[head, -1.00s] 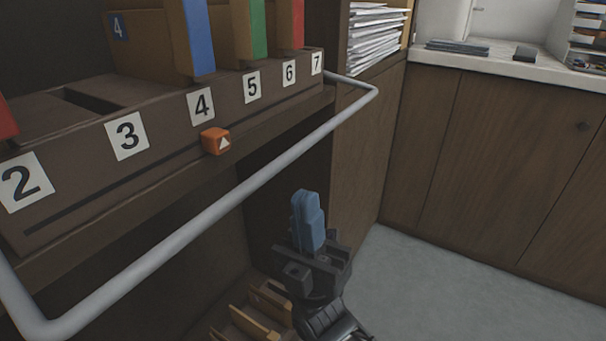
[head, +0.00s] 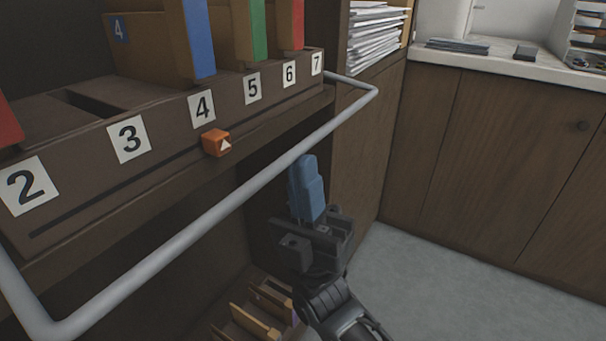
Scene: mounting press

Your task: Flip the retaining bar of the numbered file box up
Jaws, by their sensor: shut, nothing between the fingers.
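The numbered file box (head: 75,205) is a dark brown box on a shelf at the left, with white number labels from 2 to 7 on its front. Its retaining bar (head: 213,212) is a grey tube that sticks out in front of the box and hangs at about shelf height, lowered. My gripper (head: 303,160) has blue fingers, pressed together and empty, pointing up. It is in the middle of the view, its fingertips just below and to the right of the bar in the picture. I cannot tell whether they touch the bar.
An orange slider (head: 215,143) with a white arrow sits on the box front below the 4. Blue (head: 199,38), green (head: 258,28) and red folders stand in the box. Small wooden dividers (head: 255,322) lie below. Grey floor (head: 450,290) is free at the right.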

